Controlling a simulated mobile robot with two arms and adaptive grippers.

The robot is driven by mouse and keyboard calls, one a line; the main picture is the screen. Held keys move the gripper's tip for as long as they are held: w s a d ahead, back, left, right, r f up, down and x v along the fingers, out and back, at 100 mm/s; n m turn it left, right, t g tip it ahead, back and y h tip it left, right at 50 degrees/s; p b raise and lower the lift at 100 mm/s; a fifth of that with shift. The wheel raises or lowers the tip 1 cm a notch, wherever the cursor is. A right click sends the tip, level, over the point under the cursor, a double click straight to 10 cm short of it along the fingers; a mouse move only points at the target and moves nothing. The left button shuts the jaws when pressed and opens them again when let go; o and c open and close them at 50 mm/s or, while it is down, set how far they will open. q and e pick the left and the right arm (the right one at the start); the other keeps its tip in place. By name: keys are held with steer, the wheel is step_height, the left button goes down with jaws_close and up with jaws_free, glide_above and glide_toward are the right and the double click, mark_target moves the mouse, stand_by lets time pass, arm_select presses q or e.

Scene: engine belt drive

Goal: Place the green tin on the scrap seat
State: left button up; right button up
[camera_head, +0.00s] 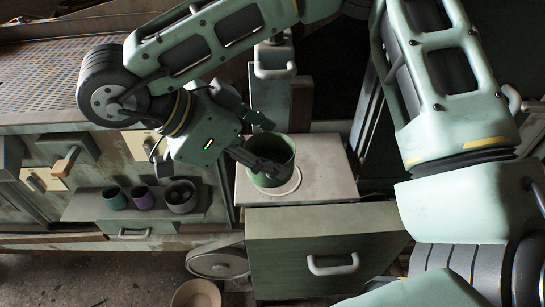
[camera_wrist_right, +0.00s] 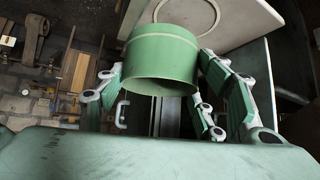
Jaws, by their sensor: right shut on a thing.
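The green tin (camera_head: 279,178) is upright in the head view, held between the fingers of my right gripper (camera_head: 257,160). It also shows in the wrist view (camera_wrist_right: 160,58), with the right gripper's fingers (camera_wrist_right: 160,80) on both sides of it. A pale ring (camera_head: 290,187) on a light board (camera_head: 328,170) looks like the scrap seat; the tin covers much of it in the head view. In the wrist view the ring (camera_wrist_right: 215,18) shows apart from the tin, beyond it. How high the tin is above the board is hard to tell. My left gripper is not in view.
A teal cup (camera_head: 115,198), a purple cup (camera_head: 143,198) and a dark grey pot (camera_head: 180,197) stand on a shelf (camera_head: 90,205) at the left. A green drawer (camera_head: 285,255) lies below the board. A round bowl (camera_head: 196,294) is on the floor. The board's right side is clear.

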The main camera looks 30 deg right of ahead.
mark_target(271, 146)
steer(key=w+d+f, duration=0.2)
steer(key=d, duration=0.1)
steer(key=shift+w+d+f+p, duration=0.2)
steer(key=shift+w+f+p, duration=0.1)
steer(key=shift+w+p, duration=0.1)
steer(key=shift+w+d+f, duration=0.1)
steer(key=shift+f, duration=0.3)
step_height(271, 146, down, 3)
steer(key=shift+p, duration=0.4)
steer(key=shift+f, duration=0.25)
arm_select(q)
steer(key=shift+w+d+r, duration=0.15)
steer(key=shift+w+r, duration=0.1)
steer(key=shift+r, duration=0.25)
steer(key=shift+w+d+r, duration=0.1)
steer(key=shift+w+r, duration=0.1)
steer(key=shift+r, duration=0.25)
